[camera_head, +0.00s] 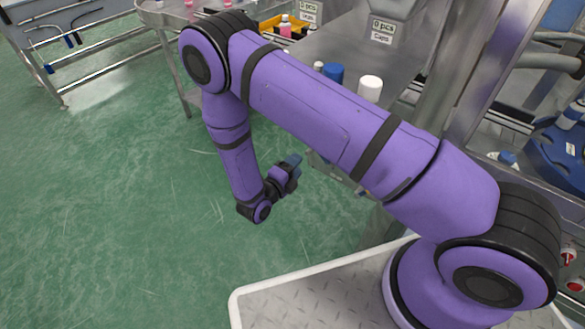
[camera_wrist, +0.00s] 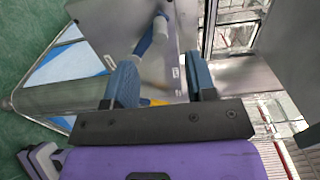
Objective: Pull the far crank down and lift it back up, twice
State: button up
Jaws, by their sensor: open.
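My gripper (camera_head: 290,165) hangs low at the end of my bent arm, over the green floor by the steel table's side. In the wrist view my gripper (camera_wrist: 160,62) shows two blue fingers spread apart with nothing held between them. A blue-and-white bar (camera_wrist: 158,28), possibly a crank handle, lies beyond the fingertips against a grey metal panel. I cannot tell whether it is the far crank. It looks apart from the fingers. No crank can be made out clearly in the head view, where my arm covers part of the table.
The steel table (camera_head: 330,45) carries a blue cap (camera_head: 333,74), a white cap (camera_head: 370,88) and a yellow tray (camera_head: 270,27) with small bottles. A steel post (camera_head: 455,65) stands at right. Open green floor (camera_head: 110,200) lies to the left.

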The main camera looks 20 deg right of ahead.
aim_at(307, 154)
jog(key=shift+x, duration=3.4)
grip_shut()
jog(key=shift+f, duration=0.1)
